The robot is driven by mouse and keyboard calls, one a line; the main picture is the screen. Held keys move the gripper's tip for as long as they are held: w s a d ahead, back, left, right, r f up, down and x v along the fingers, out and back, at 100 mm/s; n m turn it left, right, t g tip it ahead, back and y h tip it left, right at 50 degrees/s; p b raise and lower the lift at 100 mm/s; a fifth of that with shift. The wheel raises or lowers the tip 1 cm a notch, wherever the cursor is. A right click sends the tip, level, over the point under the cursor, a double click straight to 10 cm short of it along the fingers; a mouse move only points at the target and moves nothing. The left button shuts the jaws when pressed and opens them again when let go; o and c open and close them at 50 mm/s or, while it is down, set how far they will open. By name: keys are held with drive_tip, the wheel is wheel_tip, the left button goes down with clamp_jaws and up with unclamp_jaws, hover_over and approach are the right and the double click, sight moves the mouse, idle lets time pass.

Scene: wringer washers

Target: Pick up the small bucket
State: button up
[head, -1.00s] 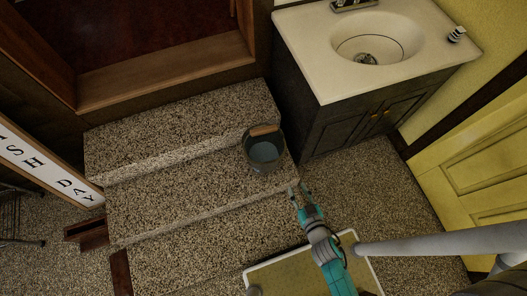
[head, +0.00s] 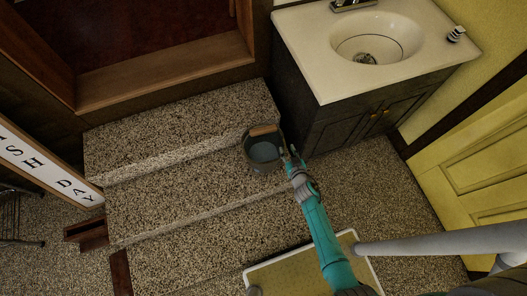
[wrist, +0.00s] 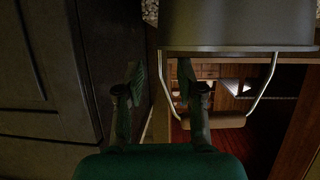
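The small bucket (head: 262,157) is dark grey with a wire handle and a wooden grip (head: 265,130). It stands upright on the speckled steps, near their right end. My gripper (head: 288,152) is at the bucket's right side, very close to it. In the wrist view the bucket (wrist: 238,25) fills the upper right, with its wooden grip below. My gripper (wrist: 159,74) is open there, its two fingers apart, and one side of the wire shows between them. Whether a finger touches the bucket cannot be told.
A dark sink cabinet (head: 350,125) with a white basin top stands close on the right of the steps. A yellow door (head: 480,175) is at far right. A framed sign (head: 45,165) leans at left. The steps (head: 170,205) left of the bucket are clear.

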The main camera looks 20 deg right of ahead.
sight(282, 139)
drive_tip(key=shift+x, duration=4)
drive_tip(key=shift+w+r, duration=0.1)
clamp_jaws()
drive_tip(key=shift+w+r, duration=0.15)
drive_tip(key=shift+r, duration=0.05)
